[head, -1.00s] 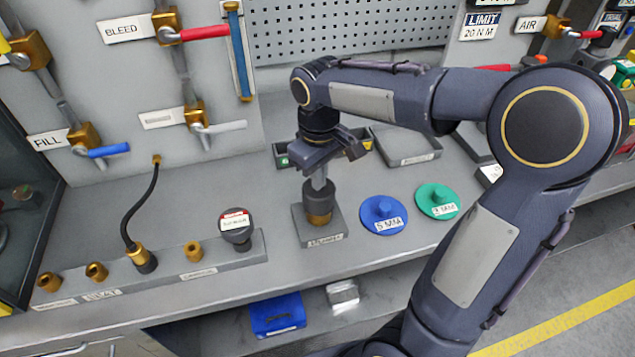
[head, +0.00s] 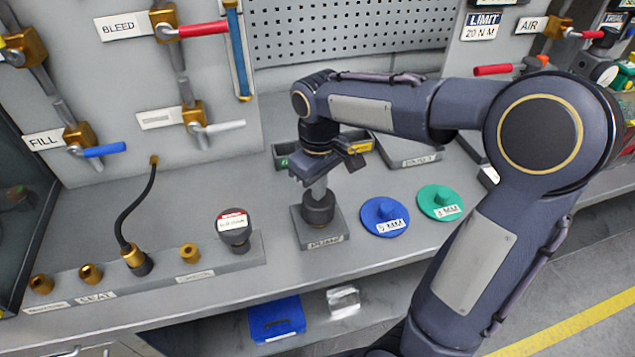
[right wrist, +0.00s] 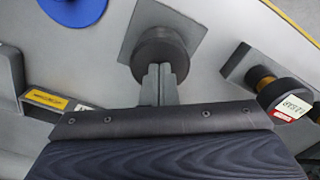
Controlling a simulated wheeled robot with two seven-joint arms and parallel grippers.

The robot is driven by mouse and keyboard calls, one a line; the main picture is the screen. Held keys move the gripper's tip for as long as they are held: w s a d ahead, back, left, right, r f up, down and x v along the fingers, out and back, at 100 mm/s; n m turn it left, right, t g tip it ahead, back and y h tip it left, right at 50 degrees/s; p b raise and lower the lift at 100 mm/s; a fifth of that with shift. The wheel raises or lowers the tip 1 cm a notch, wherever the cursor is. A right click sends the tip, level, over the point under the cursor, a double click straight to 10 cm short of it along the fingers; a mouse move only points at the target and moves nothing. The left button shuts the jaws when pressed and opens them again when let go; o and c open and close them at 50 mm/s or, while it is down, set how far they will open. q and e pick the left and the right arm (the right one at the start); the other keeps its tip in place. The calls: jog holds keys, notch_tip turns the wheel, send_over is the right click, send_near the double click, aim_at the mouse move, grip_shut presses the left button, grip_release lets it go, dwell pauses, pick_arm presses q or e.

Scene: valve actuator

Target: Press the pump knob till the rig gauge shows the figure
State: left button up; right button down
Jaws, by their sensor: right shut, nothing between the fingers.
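The pump knob (head: 318,207) is a dark round knob on a grey block with a label at its front. My right gripper (head: 318,190) points down on it, shut and empty, its fingertips appearing to touch the knob's top. In the right wrist view the shut fingers (right wrist: 158,72) reach over the knob (right wrist: 161,50). A dark round gauge (head: 235,226) with a red and white face stands on the rail to the left; it also shows in the right wrist view (right wrist: 287,98). Its figure is too small to read surely. My left gripper is not in view.
A blue disc (head: 384,216) and a green disc (head: 440,202) lie right of the pump. Brass ports (head: 189,253) and a black hose (head: 138,210) are on the rail at left. Valves with coloured handles (head: 104,150) are on the panel behind.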

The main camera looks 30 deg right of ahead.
jog(key=shift+f, duration=0.45)
jog(key=shift+r+p, duration=2.85)
jog(key=shift+r, duration=0.55)
jog(key=shift+f, duration=0.2)
jog(key=shift+f+b, duration=2.5)
jog(key=shift+f, duration=0.7)
jog(key=shift+r, duration=0.1)
jog(key=shift+r+p, duration=3)
jog(key=shift+r, duration=0.25)
